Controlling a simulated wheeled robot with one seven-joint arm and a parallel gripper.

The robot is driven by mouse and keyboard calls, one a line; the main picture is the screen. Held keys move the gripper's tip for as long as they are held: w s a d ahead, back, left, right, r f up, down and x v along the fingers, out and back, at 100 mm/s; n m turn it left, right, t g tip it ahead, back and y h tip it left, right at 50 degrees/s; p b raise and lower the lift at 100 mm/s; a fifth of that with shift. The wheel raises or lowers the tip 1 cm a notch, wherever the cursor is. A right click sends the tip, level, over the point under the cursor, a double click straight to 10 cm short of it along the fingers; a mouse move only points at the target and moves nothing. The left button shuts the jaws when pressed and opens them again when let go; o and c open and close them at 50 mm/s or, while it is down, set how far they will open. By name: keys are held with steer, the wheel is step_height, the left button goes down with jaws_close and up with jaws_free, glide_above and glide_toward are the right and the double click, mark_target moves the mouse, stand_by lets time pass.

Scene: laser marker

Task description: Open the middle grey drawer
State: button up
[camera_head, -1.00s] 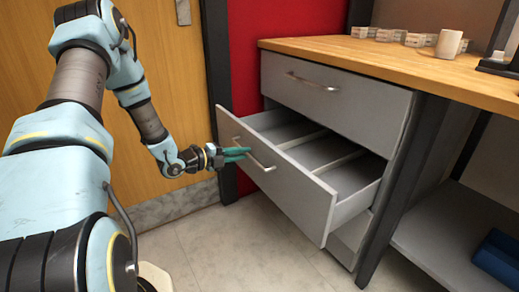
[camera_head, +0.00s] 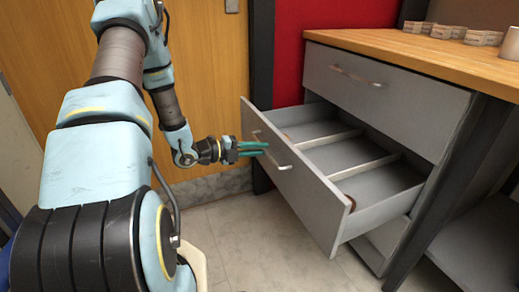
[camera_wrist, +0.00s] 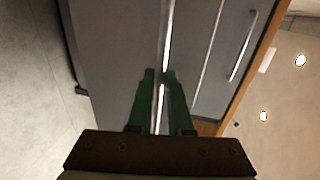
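The middle grey drawer (camera_head: 300,185) stands pulled well out of the cabinet, its inside showing with pale dividers. Its metal handle (camera_head: 284,165) runs along the drawer front. My gripper (camera_head: 262,148) is at the left part of this handle, with its green fingers pointing right. In the wrist view, the fingers (camera_wrist: 160,85) stand a narrow gap apart, with the bright handle bar (camera_wrist: 167,45) running between them. They look shut on the bar, though the contact itself is hard to see.
The top grey drawer (camera_head: 385,95) is shut under the wooden worktop (camera_head: 430,50). A wooden door (camera_head: 215,90) is behind my arm. The tiled floor (camera_head: 250,235) in front of the drawer is clear.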

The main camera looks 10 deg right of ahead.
steer(key=o, duration=0.3)
steer(key=shift+o, duration=0.2)
steer(key=v, duration=1)
steer(key=shift+a+p, duration=0.4)
steer(key=shift+r, duration=0.1)
